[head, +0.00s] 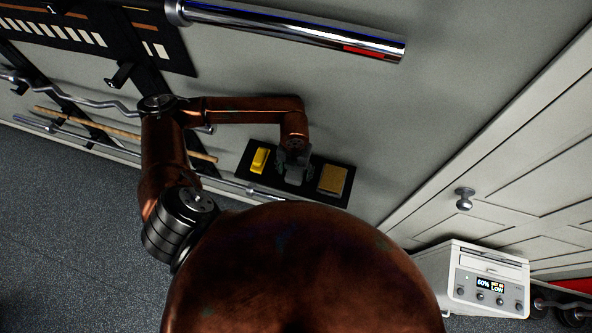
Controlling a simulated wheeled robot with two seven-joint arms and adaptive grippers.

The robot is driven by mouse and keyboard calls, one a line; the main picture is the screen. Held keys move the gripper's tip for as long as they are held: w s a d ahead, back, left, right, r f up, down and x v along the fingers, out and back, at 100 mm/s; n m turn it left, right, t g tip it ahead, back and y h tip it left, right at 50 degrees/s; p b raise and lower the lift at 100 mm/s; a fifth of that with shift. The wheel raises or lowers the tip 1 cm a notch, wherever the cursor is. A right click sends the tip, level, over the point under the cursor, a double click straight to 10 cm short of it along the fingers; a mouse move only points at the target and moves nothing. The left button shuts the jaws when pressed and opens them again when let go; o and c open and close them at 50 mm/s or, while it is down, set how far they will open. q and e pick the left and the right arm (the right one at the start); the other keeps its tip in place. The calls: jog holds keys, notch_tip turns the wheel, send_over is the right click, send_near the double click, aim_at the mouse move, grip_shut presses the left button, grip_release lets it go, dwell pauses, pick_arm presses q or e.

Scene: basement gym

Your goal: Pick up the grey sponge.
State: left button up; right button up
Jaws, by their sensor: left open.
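My left gripper (292,172) is open, at the middle of a dark rectangular tray or mat (268,181). It sits between a yellow block (259,160) on its left and a tan-brown sponge-like block (332,180) on its right. I cannot make out a separate grey sponge. The grey shape at the fingers blends with the gripper, and whatever lies under it is hidden. I cannot tell whether the fingers touch anything. My right gripper is not in view.
A chrome bar (300,30) juts out above the arm. Curled and straight bars (90,101) hang on racks at left. A white device with a display (480,280) stands at lower right near white panelled doors (520,180). My copper body hides the bottom middle.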

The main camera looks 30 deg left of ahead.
pick_arm(q)
jog(key=shift+f, duration=0.65)
jog(key=shift+c, duration=0.5)
jog(key=c, duration=1)
jog(key=shift+r, duration=0.45)
notch_tip(320, 180, up, 2)
jog(key=shift+r+b, duration=0.15)
jog(key=shift+b, duration=0.55)
jog(key=s+d+r, duration=0.2)
jog(key=s+r, duration=0.1)
jog(key=s, duration=0.1)
jog(key=s+d+r+b, duration=0.1)
jog(key=s+d+r, duration=0.1)
jog(key=s+r, duration=0.1)
jog(key=s+d+r+b, duration=0.1)
jog(key=s+d+r, duration=0.1)
jog(key=s+r, duration=0.2)
jog(key=shift+s, duration=0.85)
